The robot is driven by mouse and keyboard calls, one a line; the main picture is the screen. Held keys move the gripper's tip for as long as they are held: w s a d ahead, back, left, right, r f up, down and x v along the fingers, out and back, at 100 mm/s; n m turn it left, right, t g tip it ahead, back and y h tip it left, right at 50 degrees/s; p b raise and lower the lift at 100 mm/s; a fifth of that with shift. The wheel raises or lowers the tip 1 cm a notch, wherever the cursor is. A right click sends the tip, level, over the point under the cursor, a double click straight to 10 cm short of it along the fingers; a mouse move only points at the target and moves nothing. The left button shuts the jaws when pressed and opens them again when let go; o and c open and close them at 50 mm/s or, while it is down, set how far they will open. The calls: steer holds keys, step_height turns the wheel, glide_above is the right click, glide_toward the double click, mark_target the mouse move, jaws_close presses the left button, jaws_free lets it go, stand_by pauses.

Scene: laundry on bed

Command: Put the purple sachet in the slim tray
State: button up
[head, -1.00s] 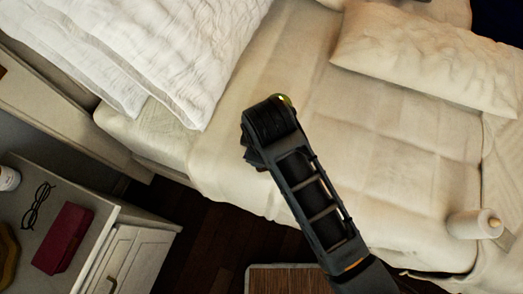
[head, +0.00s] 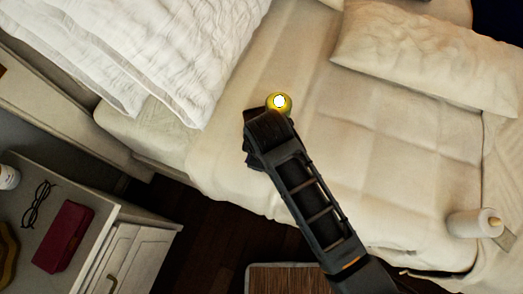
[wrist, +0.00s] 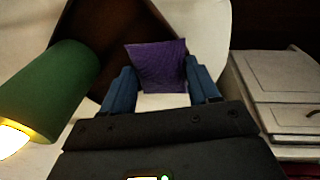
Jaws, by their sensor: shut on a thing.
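The purple sachet (wrist: 154,62) shows in the wrist view between the two blue fingers of my gripper (wrist: 160,82), which is shut on it. In the head view my gripper (head: 254,154) is over the near left edge of the bed, and the arm hides the sachet there. I cannot identify a slim tray for sure. A flat dark red rectangular item (head: 63,236) lies on the nightstand, to the left of and below my gripper in the head view; I cannot tell whether it is a tray or a case.
A green cylinder with a glowing end (wrist: 45,92) is close by my gripper on the left. The white nightstand (head: 130,262) also holds glasses (head: 38,205). A white roll-like object (head: 473,223) lies on the bed (head: 390,140), whose middle is clear.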

steer(key=o, duration=1.1)
steer(key=r, duration=0.4)
steer(key=s+r, duration=0.1)
steer(key=r, duration=0.3)
steer(key=s+r, duration=0.1)
steer(key=r, duration=0.4)
steer(key=shift+d+p, duration=0.3)
steer(key=shift+d, duration=0.05)
